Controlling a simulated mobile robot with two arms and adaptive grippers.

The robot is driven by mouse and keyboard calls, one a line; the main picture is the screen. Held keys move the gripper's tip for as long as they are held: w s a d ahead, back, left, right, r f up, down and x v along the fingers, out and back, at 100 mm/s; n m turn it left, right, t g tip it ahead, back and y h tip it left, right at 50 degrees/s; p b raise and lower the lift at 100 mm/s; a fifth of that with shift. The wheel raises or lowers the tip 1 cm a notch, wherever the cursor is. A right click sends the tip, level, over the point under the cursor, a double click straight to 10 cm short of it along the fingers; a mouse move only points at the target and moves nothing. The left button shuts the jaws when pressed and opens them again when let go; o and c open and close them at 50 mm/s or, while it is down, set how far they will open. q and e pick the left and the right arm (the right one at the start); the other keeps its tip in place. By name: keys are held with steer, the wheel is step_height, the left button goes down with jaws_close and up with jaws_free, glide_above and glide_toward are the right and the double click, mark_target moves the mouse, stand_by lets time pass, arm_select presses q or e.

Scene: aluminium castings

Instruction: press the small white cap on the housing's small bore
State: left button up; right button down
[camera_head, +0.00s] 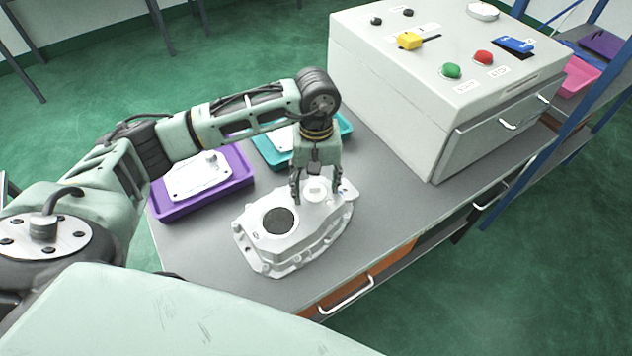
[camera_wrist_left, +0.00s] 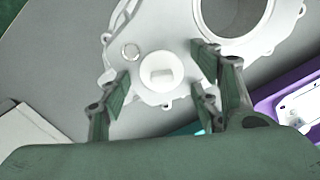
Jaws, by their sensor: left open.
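The pale metal housing (camera_head: 315,240) lies on the grey table, with a large dark round bore on its near left part. The small white cap (camera_head: 316,188) sits at the housing's small bore at the far end; it also shows as a white disc with a raised tab in the left wrist view (camera_wrist_left: 161,72). I cannot tell how deep it sits. My left gripper (camera_head: 315,192) points down over the cap. Its open fingers (camera_wrist_left: 160,85) stand on either side of the cap, apart from it. My right gripper is not in view.
A purple tray (camera_head: 240,185) with a pale casting stands left of the housing, and a teal tray (camera_head: 268,151) lies behind. A large white control box (camera_head: 385,105) with buttons stands at the back right. Bare table (camera_head: 385,215) lies right of the housing.

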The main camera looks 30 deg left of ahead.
arm_select(q)
step_height(320, 180, up, 12)
steer(key=shift+w+a, duration=0.2)
steer(key=shift+w, duration=0.15)
stand_by(0.6)
